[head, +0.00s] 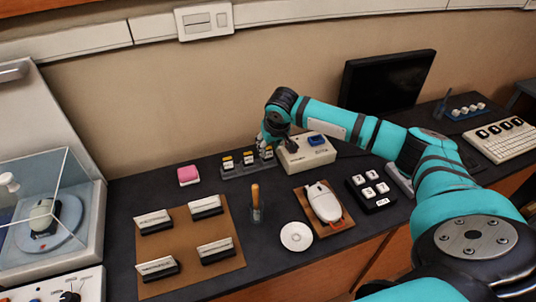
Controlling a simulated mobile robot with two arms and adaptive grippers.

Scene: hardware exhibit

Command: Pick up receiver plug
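My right arm reaches in from the right, and its gripper (264,149) points down at the right end of a low grey rack (236,172). Small upright plug-like pieces with yellow, white and black parts (248,158) stand in the rack. The gripper is beside or over the rightmost piece (268,152) and partly covers it. The fingers are small and dark here, so I cannot tell whether they are open, shut or touching it. I cannot tell which piece is the receiver plug. My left gripper is out of view.
A cream box (306,157) with a blue part on top stands right of the rack. A pink block (188,175), brown board with label holders (184,240), orange-handled tool (256,200), white disc (296,236), mouse (324,203) and black monitor (386,82) share the dark counter.

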